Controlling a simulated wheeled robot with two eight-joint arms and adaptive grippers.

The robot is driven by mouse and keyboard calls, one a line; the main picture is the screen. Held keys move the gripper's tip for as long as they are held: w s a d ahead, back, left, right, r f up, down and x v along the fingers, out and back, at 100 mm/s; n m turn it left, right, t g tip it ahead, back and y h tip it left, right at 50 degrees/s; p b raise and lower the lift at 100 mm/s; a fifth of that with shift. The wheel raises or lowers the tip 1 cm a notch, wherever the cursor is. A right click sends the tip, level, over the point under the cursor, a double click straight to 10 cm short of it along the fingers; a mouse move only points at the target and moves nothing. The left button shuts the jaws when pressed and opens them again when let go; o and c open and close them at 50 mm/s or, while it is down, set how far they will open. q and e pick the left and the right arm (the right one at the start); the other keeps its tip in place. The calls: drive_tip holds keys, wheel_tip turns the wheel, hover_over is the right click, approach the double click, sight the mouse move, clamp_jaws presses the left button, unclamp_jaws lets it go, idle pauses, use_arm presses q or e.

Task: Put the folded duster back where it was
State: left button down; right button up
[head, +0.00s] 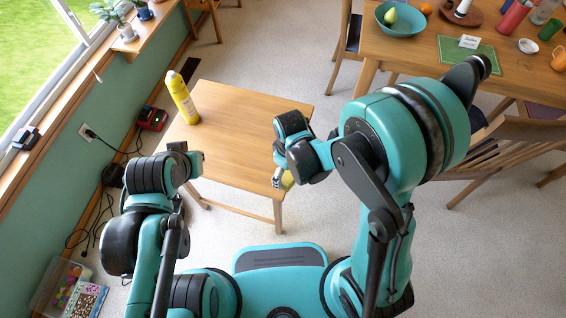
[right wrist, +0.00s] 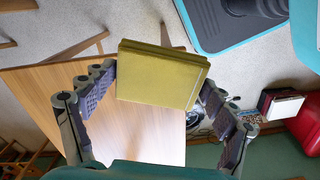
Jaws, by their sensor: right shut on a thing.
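The folded duster (right wrist: 160,75) is a flat, yellow, squarish pad. My right gripper (right wrist: 158,88) is shut on it, with one finger pad at each side. In the head view, a bit of the duster (head: 288,181) shows beside the right gripper (head: 280,180), over the near right part of a small wooden table (head: 235,110). Its height above the table is hard to tell. My left gripper (head: 197,162) is near the table's left front corner. Its fingers are mostly hidden, so I cannot tell whether it is open.
A yellow bottle (head: 183,98) stands at the small table's left side; the middle of that top is clear. A dining table (head: 420,50) with a teal bowl (head: 400,20) is at the back right, with a chair (head: 500,150) near it. Cables and a bin (head: 60,285) lie along the left wall.

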drive_tip(key=b, duration=0.3)
hover_over(271, 167)
wheel_tip(271, 167, down, 6)
drive_tip(key=shift+f, duration=0.2)
wheel_tip(271, 167, down, 4)
drive_tip(key=shift+b, duration=1.15)
drive_tip(key=shift+s+r, duration=0.1)
drive_tip(key=shift+f, duration=0.2)
drive_tip(key=o, duration=1)
drive_tip(key=shift+r, duration=0.1)
